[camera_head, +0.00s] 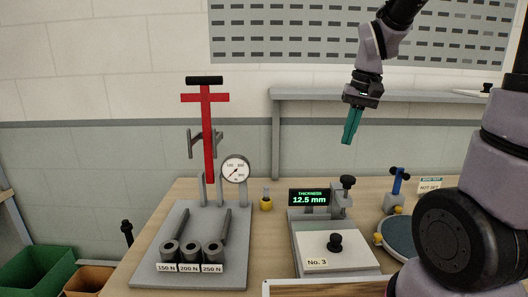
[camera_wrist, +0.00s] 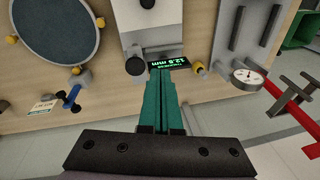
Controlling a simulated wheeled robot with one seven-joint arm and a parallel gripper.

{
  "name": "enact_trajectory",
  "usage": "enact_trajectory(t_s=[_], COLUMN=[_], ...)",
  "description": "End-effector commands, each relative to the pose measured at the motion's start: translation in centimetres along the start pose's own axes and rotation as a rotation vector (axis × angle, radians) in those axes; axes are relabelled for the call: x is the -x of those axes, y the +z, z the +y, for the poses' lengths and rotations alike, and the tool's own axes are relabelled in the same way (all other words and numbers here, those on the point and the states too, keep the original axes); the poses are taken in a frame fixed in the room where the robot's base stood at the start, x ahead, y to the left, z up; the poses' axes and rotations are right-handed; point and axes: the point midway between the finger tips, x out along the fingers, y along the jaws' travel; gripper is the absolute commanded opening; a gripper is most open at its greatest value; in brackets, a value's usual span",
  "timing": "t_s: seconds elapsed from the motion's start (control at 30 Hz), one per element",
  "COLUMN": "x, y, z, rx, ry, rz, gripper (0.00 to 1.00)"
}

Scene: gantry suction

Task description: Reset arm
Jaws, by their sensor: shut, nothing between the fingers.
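My gripper (camera_head: 350,127) hangs in the air above the back of the table, with its teal fingers together and nothing between them. In the wrist view the closed fingers (camera_wrist: 162,110) point toward the thickness gauge. The gauge's display (camera_head: 309,198) reads 12.5 mm and stands behind a white plate (camera_head: 320,262) marked No. 3, which has a black knob. The gripper is apart from everything on the table.
A grey stand (camera_head: 180,226) with a red T-handle (camera_head: 207,125), a round dial (camera_head: 236,169) and several labelled weights is at left. A blue round disc (camera_head: 399,236) is at right, partly hidden by my arm. A wall shelf (camera_head: 400,95) runs behind my gripper. Green (camera_head: 38,270) and orange bins stand at lower left.

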Motion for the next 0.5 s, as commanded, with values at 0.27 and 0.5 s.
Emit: enact_trajectory(t_s=[0.27, 0.5], x=[8.4, 11.9], y=[4.4, 7.9], z=[1.4, 2.3], rx=[-0.082, -0.128], ry=[-0.098, -0.153], rz=[0.258, 0.413], gripper=[0.00, 0.00])
